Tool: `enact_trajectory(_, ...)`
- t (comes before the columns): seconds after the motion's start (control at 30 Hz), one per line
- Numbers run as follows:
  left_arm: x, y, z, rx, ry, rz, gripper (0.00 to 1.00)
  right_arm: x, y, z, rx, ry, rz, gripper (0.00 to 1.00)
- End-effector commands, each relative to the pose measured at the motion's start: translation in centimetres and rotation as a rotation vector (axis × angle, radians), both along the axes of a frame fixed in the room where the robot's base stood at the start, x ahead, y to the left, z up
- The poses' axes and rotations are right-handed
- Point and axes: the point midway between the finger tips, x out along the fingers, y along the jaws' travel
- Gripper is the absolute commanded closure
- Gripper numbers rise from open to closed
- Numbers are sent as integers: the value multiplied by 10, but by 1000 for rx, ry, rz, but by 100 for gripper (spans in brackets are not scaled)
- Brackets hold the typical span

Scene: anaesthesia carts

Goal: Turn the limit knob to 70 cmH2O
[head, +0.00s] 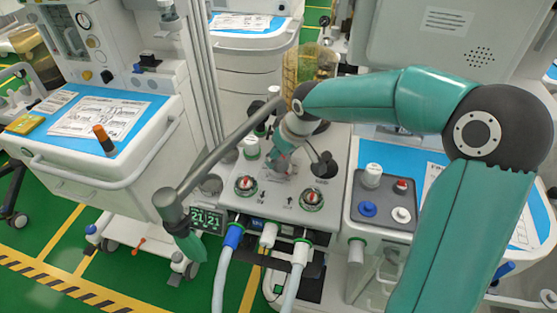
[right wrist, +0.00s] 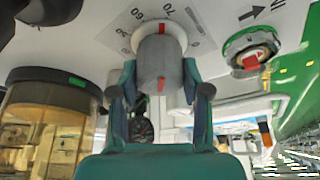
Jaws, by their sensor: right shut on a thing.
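The limit knob (right wrist: 168,70) is a grey cylinder with a red line, standing on a printed dial (right wrist: 192,28) in the right wrist view. A red mark shows at its far end, closest to the printed 70; I cannot tell whether it lines up exactly. My right gripper (right wrist: 160,92) is shut on the knob, one teal finger on each side. In the head view my right gripper (head: 281,160) reaches down onto the grey machine top (head: 262,218) and mostly hides the knob. My left gripper is not in view.
Two round valves with red tops stand in front, a left one (head: 246,186) and a right one (head: 311,199). A black knob (head: 323,166) is close to the gripper's right. A grey bag arm (head: 215,155) crosses to the left. Hoses (head: 296,275) hang in front.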

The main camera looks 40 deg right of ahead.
Motion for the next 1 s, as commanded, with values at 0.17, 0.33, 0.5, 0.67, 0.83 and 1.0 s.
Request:
enact_trajectory(0.17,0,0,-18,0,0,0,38,0,1,-3,-1,-1,-116,88)
enact_trajectory(0.33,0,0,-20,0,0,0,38,-1,0,-1,0,0,-161,88)
enact_trajectory(0.5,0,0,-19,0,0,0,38,-1,0,0,1,1,-163,88)
enact_trajectory(0.67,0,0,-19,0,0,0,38,-1,0,0,1,1,-163,40)
enact_trajectory(0.83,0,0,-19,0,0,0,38,0,0,0,1,0,-162,28)
enact_trajectory(1.0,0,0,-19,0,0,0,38,0,0,0,0,-1,-161,28)
